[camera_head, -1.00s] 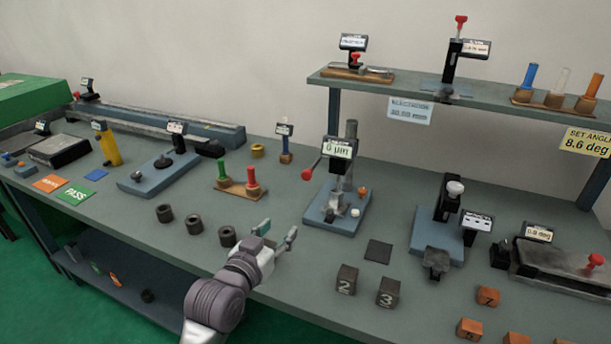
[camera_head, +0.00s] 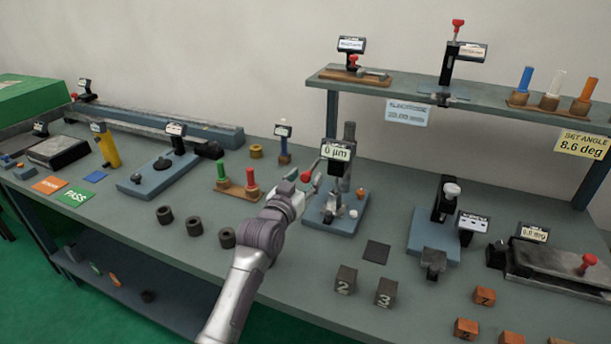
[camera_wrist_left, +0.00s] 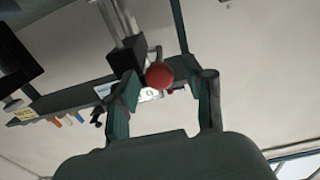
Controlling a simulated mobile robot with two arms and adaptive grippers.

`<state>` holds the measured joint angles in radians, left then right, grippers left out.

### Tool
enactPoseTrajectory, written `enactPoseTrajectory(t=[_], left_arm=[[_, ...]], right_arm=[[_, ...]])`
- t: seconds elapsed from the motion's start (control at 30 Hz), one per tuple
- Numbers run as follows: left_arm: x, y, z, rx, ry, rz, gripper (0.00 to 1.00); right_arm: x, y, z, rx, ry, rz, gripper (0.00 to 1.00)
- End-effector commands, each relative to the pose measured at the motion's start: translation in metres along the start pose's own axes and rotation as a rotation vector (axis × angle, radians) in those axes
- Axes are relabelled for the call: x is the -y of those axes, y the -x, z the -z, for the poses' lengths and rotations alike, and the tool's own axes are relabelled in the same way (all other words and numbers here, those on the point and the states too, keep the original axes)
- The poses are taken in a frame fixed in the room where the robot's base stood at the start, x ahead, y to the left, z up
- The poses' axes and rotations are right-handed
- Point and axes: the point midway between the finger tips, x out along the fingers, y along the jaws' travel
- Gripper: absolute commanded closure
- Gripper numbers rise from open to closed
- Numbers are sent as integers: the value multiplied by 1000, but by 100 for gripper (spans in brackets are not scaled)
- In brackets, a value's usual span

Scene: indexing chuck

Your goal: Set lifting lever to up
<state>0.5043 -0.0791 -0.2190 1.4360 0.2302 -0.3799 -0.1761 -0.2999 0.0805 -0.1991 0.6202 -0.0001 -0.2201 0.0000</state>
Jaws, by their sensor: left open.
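The lifting lever's red ball knob (camera_head: 305,176) is on the left side of the comparator stand (camera_head: 349,140), whose display reads 0 µm, on a blue base (camera_head: 342,219). My left gripper (camera_head: 303,186) is open, with its fingers beside the red knob. In the left wrist view the red knob (camera_wrist_left: 159,75) lies between the tips of the two open fingers (camera_wrist_left: 165,95). I cannot tell whether a finger touches it. The lever's rod is mostly hidden. My right gripper is not in view.
Red and green plug gauges (camera_head: 239,190) stand just left of my gripper. Black rings (camera_head: 195,225) lie in front, and numbered dark blocks (camera_head: 345,279) lie to the right. A shelf (camera_head: 450,98) overhangs the back right.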

Motion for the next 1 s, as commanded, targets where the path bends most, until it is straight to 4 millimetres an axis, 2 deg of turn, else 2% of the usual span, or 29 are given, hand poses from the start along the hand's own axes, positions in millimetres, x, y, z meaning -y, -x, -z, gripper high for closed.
enactPoseTrajectory(t=[0.13, 0.43, 0.73, 0.77, 1.0], left_arm=[[0, -8, 0, -1, 0, 0, 48], [0, -10, 0, 0, 0, 0, 48], [0, -9, 0, 0, 0, 0, 98], [0, -9, 0, 0, 0, 0, 100], [0, -9, 0, 0, -1, 0, 100]], right_arm=[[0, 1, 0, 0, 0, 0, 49], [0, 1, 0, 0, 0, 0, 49], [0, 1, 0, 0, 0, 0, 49], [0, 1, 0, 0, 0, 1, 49], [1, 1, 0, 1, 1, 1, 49]])
